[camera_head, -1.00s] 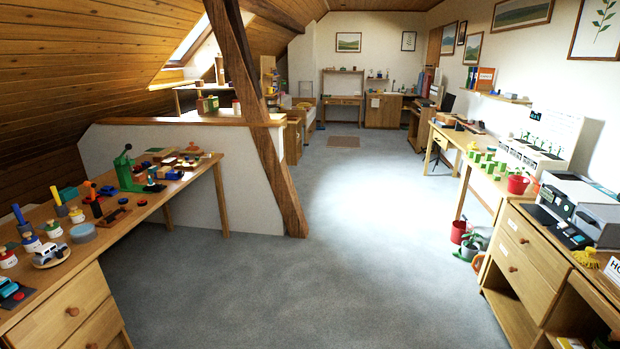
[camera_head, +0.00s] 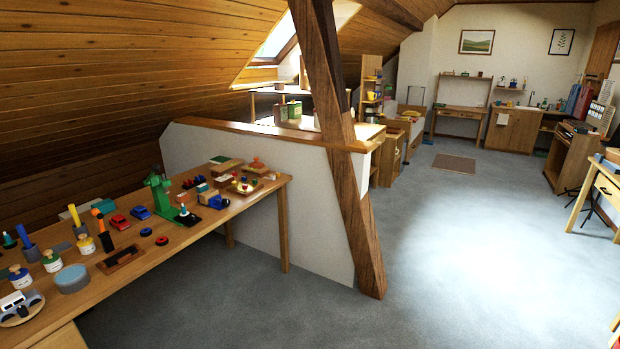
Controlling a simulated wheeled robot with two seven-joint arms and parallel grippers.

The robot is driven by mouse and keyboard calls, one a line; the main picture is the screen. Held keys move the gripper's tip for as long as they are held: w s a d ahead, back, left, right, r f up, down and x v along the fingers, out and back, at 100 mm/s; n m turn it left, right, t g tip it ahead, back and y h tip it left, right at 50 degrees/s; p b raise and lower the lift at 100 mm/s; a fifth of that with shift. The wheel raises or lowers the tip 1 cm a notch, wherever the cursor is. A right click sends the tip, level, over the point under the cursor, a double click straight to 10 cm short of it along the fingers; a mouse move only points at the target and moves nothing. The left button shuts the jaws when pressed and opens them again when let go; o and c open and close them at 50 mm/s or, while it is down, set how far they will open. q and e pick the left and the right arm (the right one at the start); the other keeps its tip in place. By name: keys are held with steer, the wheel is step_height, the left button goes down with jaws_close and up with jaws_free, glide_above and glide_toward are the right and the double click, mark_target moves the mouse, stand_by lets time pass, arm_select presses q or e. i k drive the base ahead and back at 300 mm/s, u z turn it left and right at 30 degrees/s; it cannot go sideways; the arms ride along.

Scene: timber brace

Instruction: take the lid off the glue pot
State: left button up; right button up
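Several small white pots with coloured bands and knobbed tops stand on the near left end of the long wooden workbench (camera_head: 215,222). One pot (camera_head: 86,244) stands farther back, another (camera_head: 52,262) is left of it, and a third (camera_head: 20,279) is nearer the left edge. Their knobbed tops appear to be on. They are too small for me to tell which, if any, is the glue pot. Neither of my grippers is in view.
A green press (camera_head: 160,192), toy cars (camera_head: 120,222) and a grey-blue round tin (camera_head: 71,279) are also on the bench. A slanting timber post (camera_head: 345,150) stands at the end of the low wall (camera_head: 250,165). The grey carpet (camera_head: 460,260) right of the post is open.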

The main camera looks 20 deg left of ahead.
mark_target(84, 242)
steer(key=u, duration=0.7)
steer(key=i, duration=1.05)
steer(key=u, duration=1.95)
steer(key=i, duration=0.95)
steer(key=u, duration=0.5)
